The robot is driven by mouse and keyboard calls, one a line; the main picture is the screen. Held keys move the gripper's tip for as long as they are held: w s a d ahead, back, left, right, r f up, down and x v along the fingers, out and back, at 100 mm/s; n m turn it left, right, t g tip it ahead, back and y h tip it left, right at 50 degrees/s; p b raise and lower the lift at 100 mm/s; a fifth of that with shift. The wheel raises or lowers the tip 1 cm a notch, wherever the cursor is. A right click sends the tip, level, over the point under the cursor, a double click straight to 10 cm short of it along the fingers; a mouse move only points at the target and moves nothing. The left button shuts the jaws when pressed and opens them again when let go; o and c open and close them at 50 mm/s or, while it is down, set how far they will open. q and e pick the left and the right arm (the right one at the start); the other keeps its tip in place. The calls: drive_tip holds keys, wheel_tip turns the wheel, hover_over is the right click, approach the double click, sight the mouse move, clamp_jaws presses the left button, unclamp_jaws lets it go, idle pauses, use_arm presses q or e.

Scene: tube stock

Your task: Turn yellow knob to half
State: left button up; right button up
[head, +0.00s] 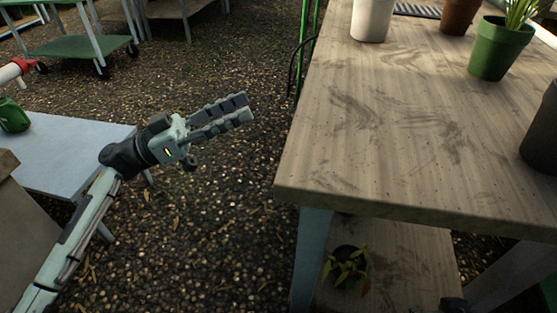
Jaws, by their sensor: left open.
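No yellow knob shows anywhere in the head view. My left gripper (245,109) reaches in from the left and hangs over the gravel floor, between the grey side table and the wooden bench. Its two fingers point right and are open, with nothing seen between them. It is apart from the bench edge. My right gripper does not show clearly in this view.
The wooden bench (400,150) fills the right side and bears a white pot (371,20), a green potted plant (498,48) and dark pots. A small plant (347,266) sits on its lower shelf. A grey table (65,150) stands left; gravel lies between.

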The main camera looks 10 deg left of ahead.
use_arm(q)
drive_tip(key=s+d+f+m+g+y, duration=0.2)
drive_tip(key=s+m+g, duration=0.2)
drive_tip(key=s+g, duration=0.4)
drive_tip(key=w+d, duration=0.1)
drive_tip(key=d, duration=0.6)
drive_tip(key=shift+w+d+g+b, duration=0.25)
drive_tip(key=shift+d+g+b, duration=0.05)
drive_tip(key=shift+d+b, duration=0.05)
use_arm(e)
drive_tip(key=shift+t, duration=0.3)
drive_tip(key=r, duration=0.2)
drive_tip(key=a+r, duration=0.1)
drive_tip(key=r, duration=0.1)
drive_tip(key=shift+s, duration=0.15)
use_arm(q)
clamp_jaws()
